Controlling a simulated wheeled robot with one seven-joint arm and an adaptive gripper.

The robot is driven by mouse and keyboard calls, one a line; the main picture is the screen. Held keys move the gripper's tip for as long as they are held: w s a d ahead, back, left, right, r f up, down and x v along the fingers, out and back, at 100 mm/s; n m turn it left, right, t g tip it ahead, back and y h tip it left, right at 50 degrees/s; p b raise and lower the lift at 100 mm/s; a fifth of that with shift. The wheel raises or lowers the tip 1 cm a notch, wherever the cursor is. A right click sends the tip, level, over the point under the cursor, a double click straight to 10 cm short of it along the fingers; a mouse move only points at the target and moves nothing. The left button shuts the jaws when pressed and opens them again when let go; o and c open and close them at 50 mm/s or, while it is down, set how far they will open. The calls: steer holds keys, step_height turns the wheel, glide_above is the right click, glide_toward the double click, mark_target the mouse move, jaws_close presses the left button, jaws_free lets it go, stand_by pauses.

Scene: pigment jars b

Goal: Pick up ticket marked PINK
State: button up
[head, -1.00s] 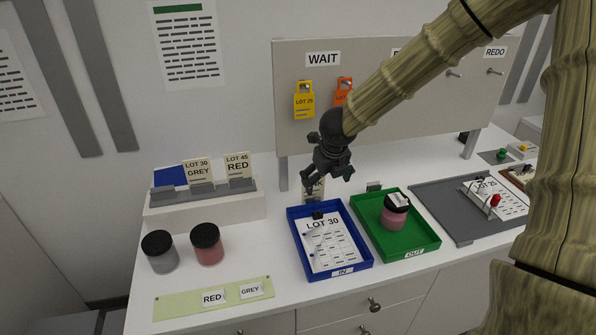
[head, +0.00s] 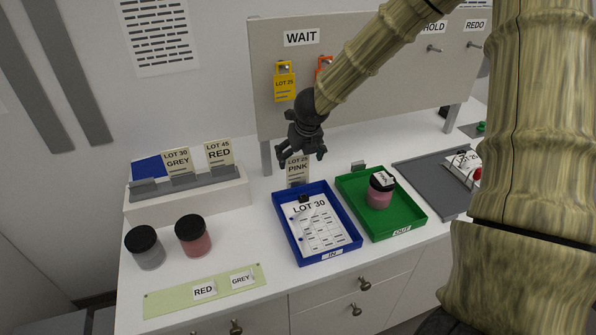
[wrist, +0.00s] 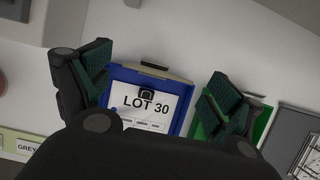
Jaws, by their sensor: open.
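The ticket marked PINK (head: 298,170) is a small beige card that also reads LOT 25. It stands upright at the back edge of the blue IN tray (head: 354,243). My gripper (head: 301,158) is open and empty just above the ticket, and hides part of its top edge in the head view. In the wrist view the open fingers (wrist: 155,95) spread either side of the blue tray; a thin dark bar (wrist: 154,65) shows behind the tray, and I cannot read the ticket there.
A clipboard sheet marked LOT 30 (head: 318,226) lies in the blue tray. The green OUT tray (head: 408,228) beside it holds a pink jar (head: 380,192). A rack (head: 190,200) holds GREY and RED tickets. The WAIT board (head: 350,90) stands behind.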

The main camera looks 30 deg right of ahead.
mark_target(296, 164)
steer(key=shift+w+p+x, duration=0.2)
steer(key=shift+p+x, duration=0.25)
steer(key=shift+x, duration=2.15)
steer(key=c, duration=0.8)
